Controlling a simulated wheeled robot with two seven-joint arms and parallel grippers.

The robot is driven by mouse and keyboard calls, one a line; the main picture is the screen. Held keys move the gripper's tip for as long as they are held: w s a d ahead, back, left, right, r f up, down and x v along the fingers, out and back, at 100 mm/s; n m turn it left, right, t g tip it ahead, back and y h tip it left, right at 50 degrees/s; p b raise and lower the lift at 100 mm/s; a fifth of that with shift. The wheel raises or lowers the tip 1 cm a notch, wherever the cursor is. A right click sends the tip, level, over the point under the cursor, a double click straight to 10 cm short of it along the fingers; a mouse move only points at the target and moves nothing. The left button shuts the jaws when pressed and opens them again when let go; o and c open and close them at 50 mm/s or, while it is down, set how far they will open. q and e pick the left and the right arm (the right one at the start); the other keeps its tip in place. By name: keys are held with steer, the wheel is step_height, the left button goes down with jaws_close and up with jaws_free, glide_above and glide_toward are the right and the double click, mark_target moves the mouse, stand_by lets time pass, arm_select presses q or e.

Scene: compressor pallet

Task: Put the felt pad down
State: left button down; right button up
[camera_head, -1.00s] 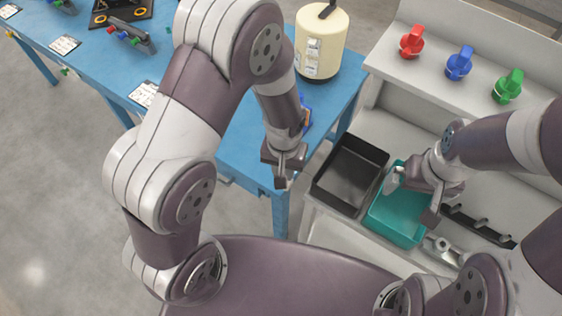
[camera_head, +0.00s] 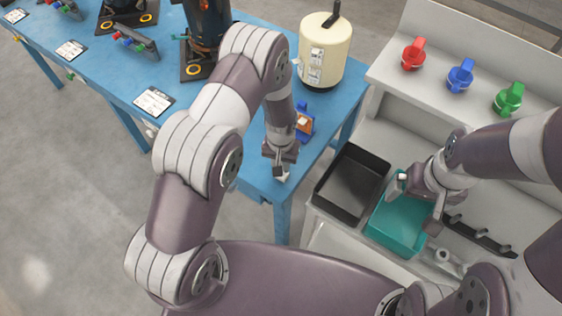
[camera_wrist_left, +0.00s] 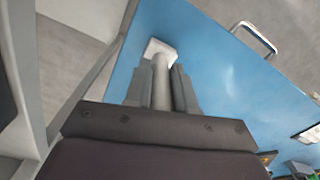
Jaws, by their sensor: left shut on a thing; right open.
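My left gripper (camera_head: 281,168) is over the near corner of the blue table (camera_head: 244,182). In the left wrist view its two fingers (camera_wrist_left: 162,85) are shut on a grey round stem, with the white, square felt pad (camera_wrist_left: 160,47) at its far end. The pad appears low over the blue top; I cannot tell whether it touches. In the head view only a small pale part of the pad (camera_head: 284,178) shows below the fingers. My right gripper (camera_head: 415,200) is open over the teal bin (camera_head: 391,238), with nothing visible between its fingers.
A black bin (camera_head: 352,183) stands beside the teal one. A cream tank (camera_head: 322,50) and a blue holder with an orange part (camera_head: 303,122) are on the table beyond my left gripper. Red (camera_head: 413,55), blue (camera_head: 461,76) and green (camera_head: 509,99) knobs sit on the grey shelf.

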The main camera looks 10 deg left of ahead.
arm_select(q)
steer(key=c, duration=0.9)
jaws_free()
steer(key=shift+f, duration=0.1)
steer(key=shift+c, duration=0.2)
steer(key=r, duration=1.3)
steer(key=shift+s+a+b, duration=0.2)
steer(key=shift+b, duration=0.15)
steer(key=s+a+r+t, duration=0.1)
steer(key=s+a+r, duration=0.4)
steer(key=s+r, duration=0.4)
steer(key=s, duration=0.4)
steer(key=shift+a+r, duration=0.15)
steer(key=shift+a, duration=0.05)
